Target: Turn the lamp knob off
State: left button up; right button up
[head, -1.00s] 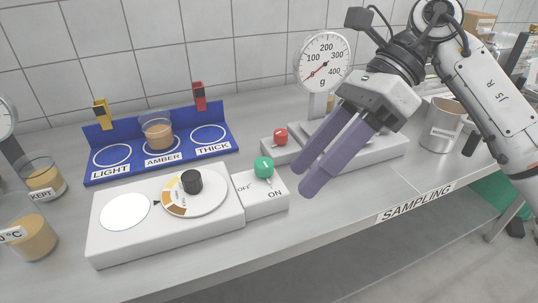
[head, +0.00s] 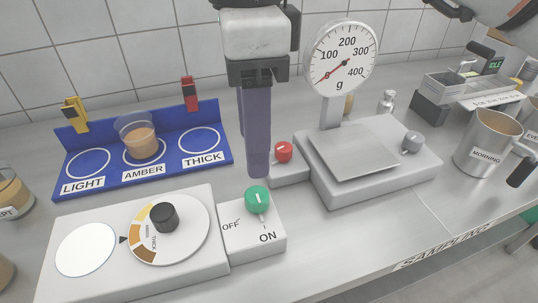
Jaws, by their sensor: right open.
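The lamp knob is a green round knob (head: 257,199) on a white switch box (head: 252,240) marked OFF and ON. Its white pointer line points down toward ON. My right gripper (head: 258,172) hangs from the top of the head view, fingers pointing down, just above and behind the green knob. Its purple fingers line up one in front of the other, so the gap between them is hidden. It is open and holds nothing that I can see. I cannot tell whether the fingertips touch the knob. My left gripper is not in view.
Left of the switch box is a white unit with a black dial knob (head: 164,217). A red knob (head: 283,152) sits close right of my fingers, beside the scale (head: 345,150). A blue rack (head: 110,173) holds a cup (head: 139,140). A metal jug (head: 486,142) stands at right.

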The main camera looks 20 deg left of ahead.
aim_at(257, 194)
notch_tip(257, 194, down, 9)
jog(key=shift+r+b, duration=0.15)
jog(key=shift+b, duration=0.3)
jog(key=shift+f, duration=0.65)
jog(key=shift+w+f, duration=0.1)
jog(key=c, duration=1.1)
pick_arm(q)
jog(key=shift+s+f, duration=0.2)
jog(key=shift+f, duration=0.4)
pick_arm(e)
jog(key=shift+o, duration=0.3)
